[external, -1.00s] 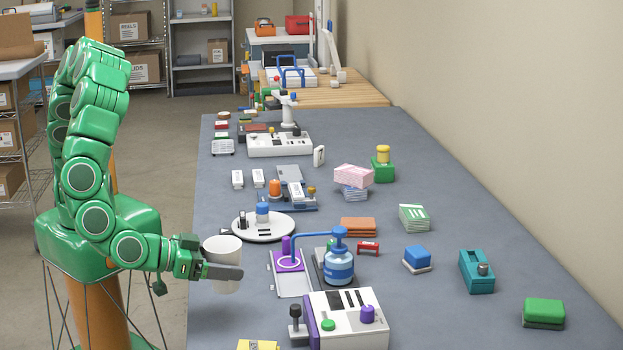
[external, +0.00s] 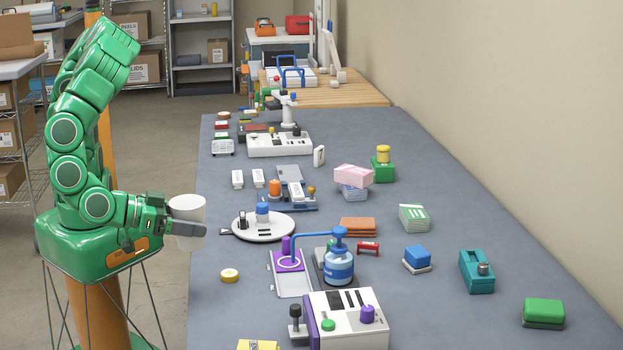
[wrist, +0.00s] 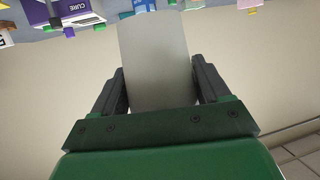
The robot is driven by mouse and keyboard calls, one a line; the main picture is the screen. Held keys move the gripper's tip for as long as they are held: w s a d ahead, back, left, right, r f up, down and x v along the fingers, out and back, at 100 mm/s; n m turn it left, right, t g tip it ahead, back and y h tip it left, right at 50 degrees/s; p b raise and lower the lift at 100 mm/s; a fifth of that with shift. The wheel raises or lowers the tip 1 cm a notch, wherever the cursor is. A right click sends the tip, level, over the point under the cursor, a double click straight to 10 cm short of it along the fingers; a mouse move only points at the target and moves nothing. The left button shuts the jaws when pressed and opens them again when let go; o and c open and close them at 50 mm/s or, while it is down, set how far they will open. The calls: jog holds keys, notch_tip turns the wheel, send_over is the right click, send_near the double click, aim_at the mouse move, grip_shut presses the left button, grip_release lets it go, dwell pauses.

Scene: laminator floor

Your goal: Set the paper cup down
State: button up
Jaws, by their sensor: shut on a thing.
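The white paper cup (external: 188,211) is held upright at the left edge of the grey table (external: 400,300) in the external view. My gripper (external: 187,229) is shut on it, with one dark finger across the cup's near side. The cup is above the level of the table top and appears to be at or just outside the left edge. In the wrist view the cup (wrist: 157,62) stands between the two dark fingers of my gripper (wrist: 158,88). The cup's far side is hidden.
A yellow-and-white tape roll (external: 229,275) lies near the left edge. A round white plate (external: 263,227) with small items is right of the cup. A purple-and-white tray (external: 292,284), a blue pump bottle (external: 339,265) and a white machine (external: 347,320) stand nearby. The left front strip has bare room.

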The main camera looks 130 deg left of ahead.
jog(key=s+a+f+n+g+y, duration=0.1)
jog(key=s+a+f+n+g, duration=0.2)
jog(key=a, duration=0.4)
jog(key=s+a+f+n+g+y, duration=0.1)
jog(key=s+a+f+n+g, duration=0.15)
jog(key=s+a, duration=0.4)
jog(key=shift+m, duration=0.35)
jog(key=shift+w+a+f, duration=0.2)
jog(key=shift+w+f, duration=0.1)
jog(key=shift+f, duration=0.9)
jog(key=shift+w+a+f, duration=0.15)
jog(key=shift+w+f, duration=0.2)
jog(key=shift+f, duration=0.8)
jog(key=shift+w+a+f, duration=0.2)
jog(key=shift+w+f, duration=0.1)
jog(key=shift+f, duration=0.9)
jog(key=shift+f, duration=0.15)
jog(key=o, duration=1)
jog(key=shift+v, duration=6.05)
